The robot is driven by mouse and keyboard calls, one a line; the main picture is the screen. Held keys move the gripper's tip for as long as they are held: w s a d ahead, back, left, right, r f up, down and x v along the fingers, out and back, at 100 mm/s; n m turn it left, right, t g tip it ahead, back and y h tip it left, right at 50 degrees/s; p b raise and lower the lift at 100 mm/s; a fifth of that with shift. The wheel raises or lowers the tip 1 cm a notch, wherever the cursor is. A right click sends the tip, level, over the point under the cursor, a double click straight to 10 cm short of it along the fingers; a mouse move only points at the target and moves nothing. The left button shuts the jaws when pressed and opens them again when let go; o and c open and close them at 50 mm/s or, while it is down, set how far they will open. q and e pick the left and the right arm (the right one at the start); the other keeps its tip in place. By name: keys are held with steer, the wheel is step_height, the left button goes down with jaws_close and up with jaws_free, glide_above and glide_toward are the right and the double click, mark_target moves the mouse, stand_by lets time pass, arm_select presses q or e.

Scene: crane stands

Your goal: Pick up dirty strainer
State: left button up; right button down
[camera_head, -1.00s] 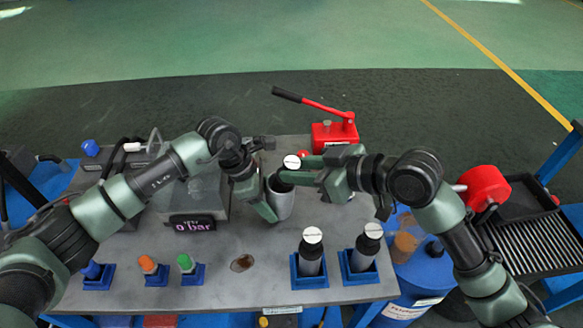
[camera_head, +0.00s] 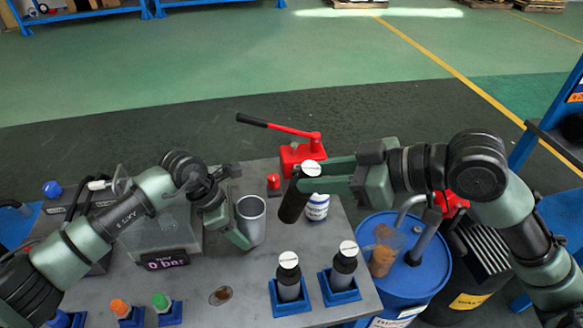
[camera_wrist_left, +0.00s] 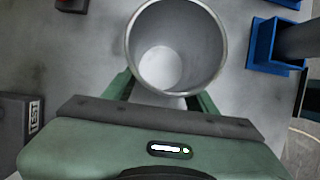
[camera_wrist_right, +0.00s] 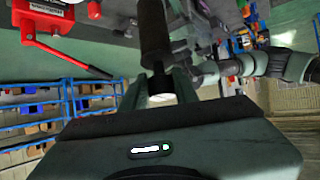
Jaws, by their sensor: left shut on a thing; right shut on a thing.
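My right gripper (camera_head: 308,183) is shut on a dark strainer (camera_head: 291,205) with a white slotted cap, holding it slightly tilted in the air, right of the grey cup. In the right wrist view the strainer (camera_wrist_right: 154,32) looks dark brown. My left gripper (camera_head: 238,212) is shut on the open grey metal cup (camera_head: 252,232); the left wrist view looks down into the empty cup (camera_wrist_left: 178,45).
A blue drum (camera_head: 425,270) with a clear brown-filled container (camera_head: 383,258) is at right. A pressure box with display (camera_head: 166,263) sits at left.

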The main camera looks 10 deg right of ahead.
arm_select(q)
steer(key=shift+s+f, duration=0.15)
arm_select(e)
steer(key=s+d+r+g+h, duration=0.2)
steer(key=s+d, duration=0.6)
steer(key=d, duration=0.3)
steer(key=shift+s+h, duration=0.15)
steer(key=shift+h, duration=0.25)
steer(key=shift+d, duration=0.1)
arm_select(q)
steer(key=o, duration=1.8)
steer(key=shift+c, duration=0.2)
steer(key=v, duration=1.2)
